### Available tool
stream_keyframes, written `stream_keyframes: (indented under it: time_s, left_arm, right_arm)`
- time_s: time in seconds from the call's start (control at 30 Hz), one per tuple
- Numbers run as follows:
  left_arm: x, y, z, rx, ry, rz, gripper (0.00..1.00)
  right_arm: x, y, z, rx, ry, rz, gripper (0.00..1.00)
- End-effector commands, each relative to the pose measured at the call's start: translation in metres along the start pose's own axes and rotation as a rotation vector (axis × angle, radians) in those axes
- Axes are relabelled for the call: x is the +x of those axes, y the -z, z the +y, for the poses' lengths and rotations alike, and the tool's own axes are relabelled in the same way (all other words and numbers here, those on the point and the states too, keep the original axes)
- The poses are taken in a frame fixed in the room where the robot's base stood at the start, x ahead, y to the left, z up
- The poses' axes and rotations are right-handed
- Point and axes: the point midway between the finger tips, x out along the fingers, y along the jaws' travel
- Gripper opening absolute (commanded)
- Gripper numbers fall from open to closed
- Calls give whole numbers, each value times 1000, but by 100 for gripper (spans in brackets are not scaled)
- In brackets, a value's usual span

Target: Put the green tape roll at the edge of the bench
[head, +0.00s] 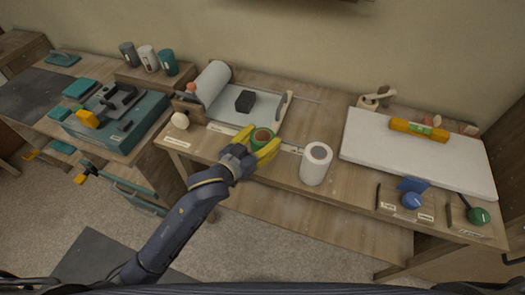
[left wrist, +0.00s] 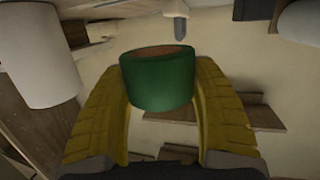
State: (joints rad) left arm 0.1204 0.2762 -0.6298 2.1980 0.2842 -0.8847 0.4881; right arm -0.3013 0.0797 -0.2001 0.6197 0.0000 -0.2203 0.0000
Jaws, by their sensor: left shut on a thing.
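The green tape roll (head: 262,138) has a brown core and sits between the yellow fingers of my left gripper (head: 257,146). The left gripper is shut on it, over the front part of the wooden bench (head: 235,171). In the left wrist view the roll (left wrist: 158,78) is held between both yellow fingers (left wrist: 160,98), its open top facing away from the camera. I cannot tell whether the roll touches the bench top. My right gripper is not in view.
A white roll (head: 316,164) stands just right of my left gripper. Behind are a paper roll (head: 208,84) and a tray with a black block (head: 245,101). A white board (head: 410,160) with a yellow level (head: 418,129) lies to the right. The bench front strip is mostly clear.

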Motion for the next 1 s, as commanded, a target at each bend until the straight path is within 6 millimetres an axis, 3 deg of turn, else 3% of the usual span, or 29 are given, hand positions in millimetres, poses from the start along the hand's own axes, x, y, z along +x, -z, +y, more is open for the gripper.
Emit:
stream_keyframes:
  time_s: [0.1, 0.33, 0.63, 1.0]
  left_arm:
    - [2, -13, 0, 0, 0, -2, 32]
    - [5, -24, 0, -1, -1, -1, 32]
    - [11, -57, 0, -1, 0, -2, 32]
    - [12, -62, 0, 0, 0, 0, 32]
  right_arm:
    - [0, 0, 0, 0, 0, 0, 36]
    - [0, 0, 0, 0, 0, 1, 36]
    - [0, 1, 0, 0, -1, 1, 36]
    - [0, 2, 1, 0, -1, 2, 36]
